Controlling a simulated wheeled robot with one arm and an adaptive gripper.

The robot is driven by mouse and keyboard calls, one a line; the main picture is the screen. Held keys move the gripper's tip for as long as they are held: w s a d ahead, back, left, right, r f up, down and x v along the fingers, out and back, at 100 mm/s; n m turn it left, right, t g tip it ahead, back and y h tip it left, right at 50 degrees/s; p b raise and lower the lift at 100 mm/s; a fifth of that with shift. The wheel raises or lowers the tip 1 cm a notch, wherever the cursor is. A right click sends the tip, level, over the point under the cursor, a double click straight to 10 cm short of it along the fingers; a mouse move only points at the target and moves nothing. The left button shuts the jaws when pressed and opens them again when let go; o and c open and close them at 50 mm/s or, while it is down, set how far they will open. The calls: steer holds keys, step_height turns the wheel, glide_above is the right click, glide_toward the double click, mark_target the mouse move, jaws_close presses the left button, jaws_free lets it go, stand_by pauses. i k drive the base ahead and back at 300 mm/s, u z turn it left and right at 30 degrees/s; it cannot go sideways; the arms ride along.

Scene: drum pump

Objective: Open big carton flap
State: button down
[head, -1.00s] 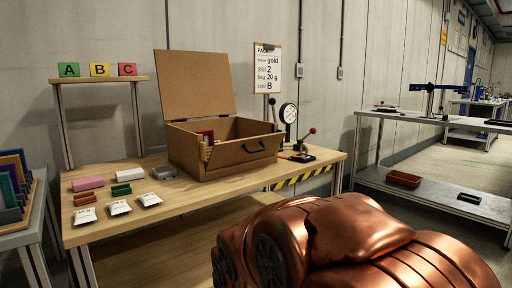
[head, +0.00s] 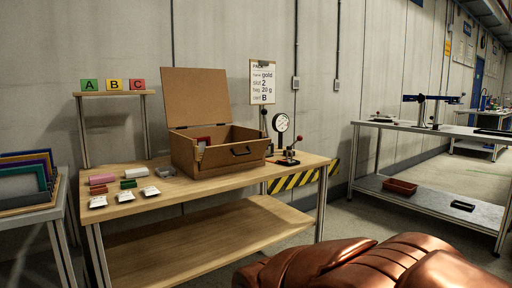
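The big brown carton (head: 219,154) stands on the wooden table in the head view. Its large flap (head: 196,97) stands up at the back, leaning slightly backward, so the carton's top is open. A dark handle shows on its front wall. A small red item and pale items show inside near the left; the rest of the inside is hidden. A copper-coloured part of my own body fills the bottom right. My gripper is not in view.
The wooden table (head: 202,192) also bears pink, white, green and red blocks, white packets (head: 124,196), a dial gauge (head: 281,123) and a red-knobbed lever press (head: 291,150). A, B, C cards (head: 113,85) stand on a shelf. A grey bench (head: 424,125) stands right, with floor between.

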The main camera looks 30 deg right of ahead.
mark_target(215, 156)
steer(key=z, duration=0.25)
steer(key=i, duration=0.9)
steer(key=z, duration=0.05)
